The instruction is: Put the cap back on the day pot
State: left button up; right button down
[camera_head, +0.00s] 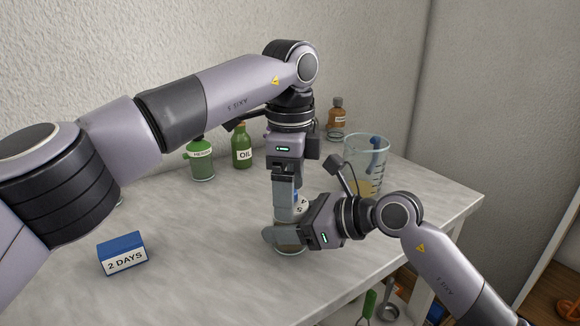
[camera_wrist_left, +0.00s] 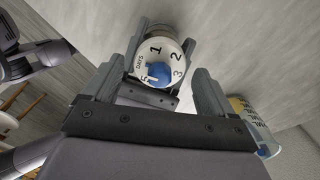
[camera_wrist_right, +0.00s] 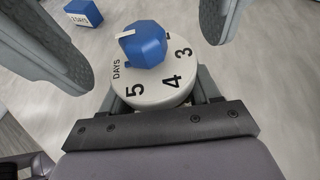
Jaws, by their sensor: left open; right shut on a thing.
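The day pot is a jar with a white dial top (camera_head: 303,204), marked DAYS and numbered; its glassy lower part (camera_head: 290,250) shows near the table. The dial also shows in the right wrist view (camera_wrist_right: 160,92). A blue faceted cap (camera_wrist_right: 145,44) with a white pointer mark is at the dial, between my left gripper's fingers in that view. Whether it sits fully on the dial, and which number the pointer meets, I cannot tell. My right gripper (camera_head: 284,230) is shut on the pot's body from the side. My left gripper (camera_head: 285,208) is open, pointing down above the dial.
A blue-topped sign (camera_head: 122,254) reads 2 DAYS at the front left. A green jar (camera_head: 200,160), a green OIL bottle (camera_head: 242,146) and a brown bottle (camera_head: 338,120) stand at the back. A clear measuring beaker (camera_head: 365,165) is behind my right arm.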

pick_arm(q)
jog(key=shift+f, duration=0.65)
jog(key=c, duration=1.1)
jog(key=o, duration=1.2)
jog(key=shift+r, duration=2.25)
jog(key=shift+c, duration=0.5)
jog(key=shift+r, duration=1.75)
